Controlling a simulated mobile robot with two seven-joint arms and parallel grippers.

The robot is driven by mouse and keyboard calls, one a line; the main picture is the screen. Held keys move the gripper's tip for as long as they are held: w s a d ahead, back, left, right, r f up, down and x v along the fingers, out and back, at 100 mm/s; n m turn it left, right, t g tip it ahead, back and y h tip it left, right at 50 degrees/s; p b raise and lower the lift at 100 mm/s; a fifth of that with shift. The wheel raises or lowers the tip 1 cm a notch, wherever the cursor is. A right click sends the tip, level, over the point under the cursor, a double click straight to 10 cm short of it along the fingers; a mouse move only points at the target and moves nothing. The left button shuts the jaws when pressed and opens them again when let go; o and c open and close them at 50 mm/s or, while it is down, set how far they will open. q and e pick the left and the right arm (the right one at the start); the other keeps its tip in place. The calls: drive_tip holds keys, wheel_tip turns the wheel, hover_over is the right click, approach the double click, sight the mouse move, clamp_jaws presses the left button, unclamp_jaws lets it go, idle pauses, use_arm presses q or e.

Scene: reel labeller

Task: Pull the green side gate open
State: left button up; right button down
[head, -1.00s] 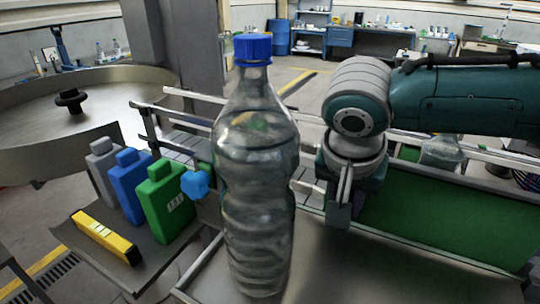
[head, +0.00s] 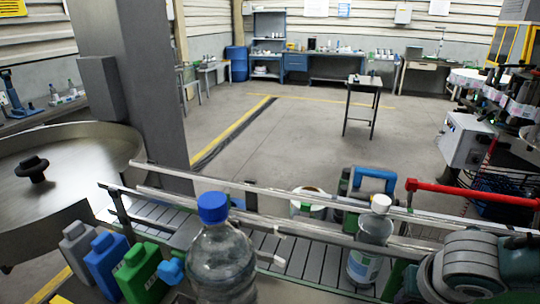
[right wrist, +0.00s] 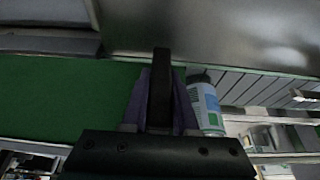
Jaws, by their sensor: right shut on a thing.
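The green side gate (right wrist: 60,95) fills the left of the right wrist view as a flat green panel. A narrow green strip (head: 396,278) beside my right arm in the head view may be its edge. In the right wrist view my right gripper (right wrist: 160,95) is shut on a dark upright bar, which looks like the gate's handle (right wrist: 161,75). The handle's join to the gate is hidden by the fingers. In the head view only my teal right arm shows at the lower right, with its gripper out of frame. My left gripper is not in view.
A white-capped bottle (head: 372,245) stands on the railed conveyor (head: 310,255), close to the gate. A large blue-capped bottle (head: 220,265) stands in front. Green, blue and grey jugs (head: 105,265) are at lower left. A red bar (head: 470,193) crosses at right.

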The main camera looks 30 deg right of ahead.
drive_tip(key=s+d+p, duration=0.1)
drive_tip(key=s+d, duration=0.5)
drive_tip(key=s, duration=0.1)
drive_tip(key=c, duration=0.7)
unclamp_jaws()
drive_tip(key=shift+a, duration=0.1)
drive_tip(key=shift+w, duration=0.1)
drive_tip(key=p+v, duration=0.3)
drive_tip(key=v, duration=0.7)
